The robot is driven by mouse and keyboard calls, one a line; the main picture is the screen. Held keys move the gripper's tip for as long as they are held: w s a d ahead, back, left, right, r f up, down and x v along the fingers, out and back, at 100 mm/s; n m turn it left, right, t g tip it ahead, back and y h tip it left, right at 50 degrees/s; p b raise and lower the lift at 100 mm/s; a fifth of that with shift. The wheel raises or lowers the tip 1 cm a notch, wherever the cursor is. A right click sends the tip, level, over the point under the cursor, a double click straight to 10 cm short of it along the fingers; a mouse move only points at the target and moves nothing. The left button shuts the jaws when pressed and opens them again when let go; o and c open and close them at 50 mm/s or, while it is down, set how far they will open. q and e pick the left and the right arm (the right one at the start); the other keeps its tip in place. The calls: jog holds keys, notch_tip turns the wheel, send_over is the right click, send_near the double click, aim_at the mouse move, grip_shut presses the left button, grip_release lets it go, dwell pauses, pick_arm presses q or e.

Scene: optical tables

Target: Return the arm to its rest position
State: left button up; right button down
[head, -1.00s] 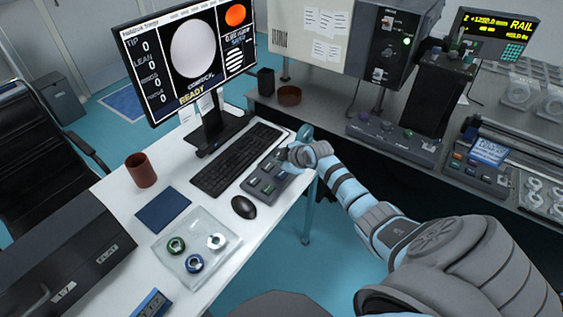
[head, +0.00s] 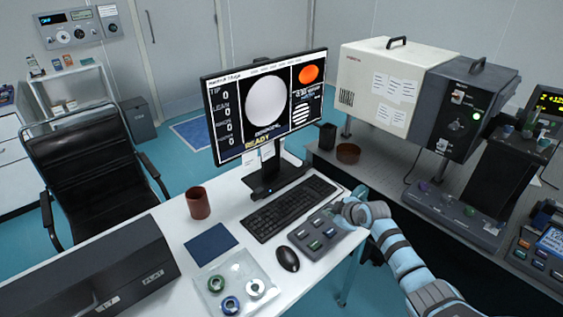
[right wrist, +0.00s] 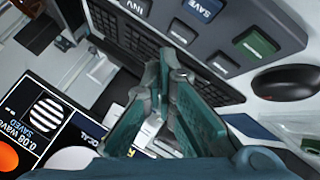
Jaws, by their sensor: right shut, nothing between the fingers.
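My right arm comes in from the lower right of the head view. Its gripper (head: 343,215) is over the far right end of the grey button pad (head: 301,240), by the desk's right edge. Its fingertips are small and partly hidden in the head view. In the right wrist view the teal fingers (right wrist: 165,62) are together with nothing between them. The button pad with blue and green keys (right wrist: 222,38) is beyond the fingertips there; one blue key reads SAVE. Whether the fingers touch the pad cannot be told. My left gripper is not in view.
A keyboard (head: 290,208), a black mouse (head: 287,259) and a monitor (head: 213,110) reading READY stand on the white desk. A brown cup (head: 198,203), blue pad (head: 211,243) and clear tray (head: 262,309) are nearer. A bench with instruments (head: 465,205) is at right.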

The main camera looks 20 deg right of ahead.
jog(key=shift+g+y, duration=0.4)
jog(key=shift+g, duration=0.4)
jog(key=s+a+f, duration=0.1)
jog(key=s+a, duration=0.1)
jog(key=s+a+f, duration=0.3)
jog(key=s+a, duration=0.1)
jog(key=a, duration=0.1)
jog(key=shift+s+f, duration=0.2)
jog(key=shift+f, duration=0.05)
jog(key=s+a+r+m+g, duration=0.1)
jog(key=s+a+m, duration=0.2)
jog(key=s, duration=0.6)
jog(key=s+a+r+m+g+h, duration=0.15)
jog(key=s+a, duration=0.25)
jog(key=s, duration=0.6)
jog(key=s+a+m+g, duration=0.2)
jog(key=s+a+m, duration=0.1)
jog(key=s, duration=0.6)
notch_tip(320, 180, down, 18)
jog(key=s+d, duration=0.1)
jog(key=d, duration=0.1)
jog(key=s+f+g, duration=0.2)
jog(key=s+f, duration=1.2)
jog(key=shift+s+d+m, duration=0.25)
jog(key=shift+m, duration=0.1)
